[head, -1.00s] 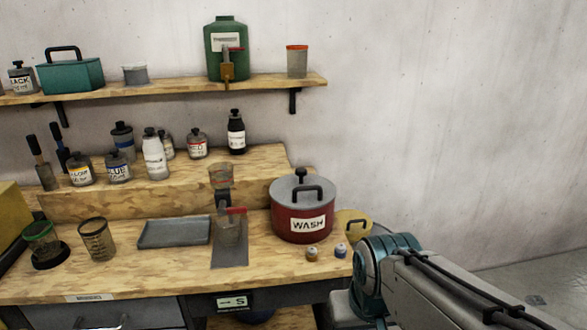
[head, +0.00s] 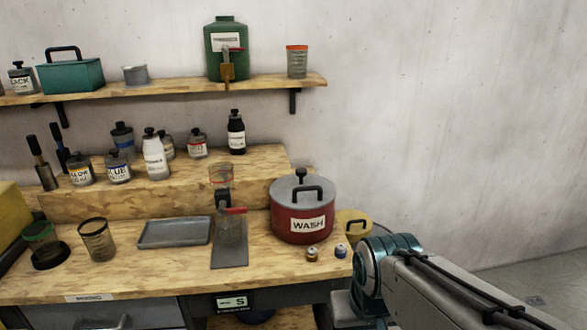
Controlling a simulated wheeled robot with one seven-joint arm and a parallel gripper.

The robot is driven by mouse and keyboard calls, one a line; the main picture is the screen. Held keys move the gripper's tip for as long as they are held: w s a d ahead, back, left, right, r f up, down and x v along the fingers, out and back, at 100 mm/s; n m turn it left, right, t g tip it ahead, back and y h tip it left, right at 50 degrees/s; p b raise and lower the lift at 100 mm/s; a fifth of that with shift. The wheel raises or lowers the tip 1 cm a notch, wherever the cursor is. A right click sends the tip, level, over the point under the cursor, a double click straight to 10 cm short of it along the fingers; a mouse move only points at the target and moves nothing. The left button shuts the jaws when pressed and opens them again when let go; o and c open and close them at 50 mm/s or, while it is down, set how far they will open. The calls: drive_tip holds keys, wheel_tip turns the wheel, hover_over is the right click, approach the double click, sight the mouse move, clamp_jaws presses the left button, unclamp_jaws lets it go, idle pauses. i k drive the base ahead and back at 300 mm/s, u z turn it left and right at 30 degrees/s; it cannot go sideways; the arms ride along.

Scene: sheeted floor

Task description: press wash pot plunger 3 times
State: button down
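The red wash pot (head: 290,226) stands on the right part of the wooden workbench, with a white WASH label facing me. Its grey lid carries a black handle and a black plunger knob (head: 301,175), which stands up above the lid. Nothing touches the plunger in the head view. My arm comes in from the lower right, and its teal joint is to the right of the pot and nearer to me. My gripper is not visible in this view.
Two small bottles (head: 312,254) stand in front of the pot. A yellow container (head: 352,222) is at its right. A dispenser stand (head: 230,262), a grey tray (head: 174,233) and cups (head: 97,240) are to the left. A shelf (head: 160,90) runs above. The right wall side is clear.

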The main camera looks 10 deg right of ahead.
sight(301, 172)
drive_tip(key=u, duration=1.35)
drive_tip(key=i, duration=0.95)
drive_tip(key=z, duration=2.4)
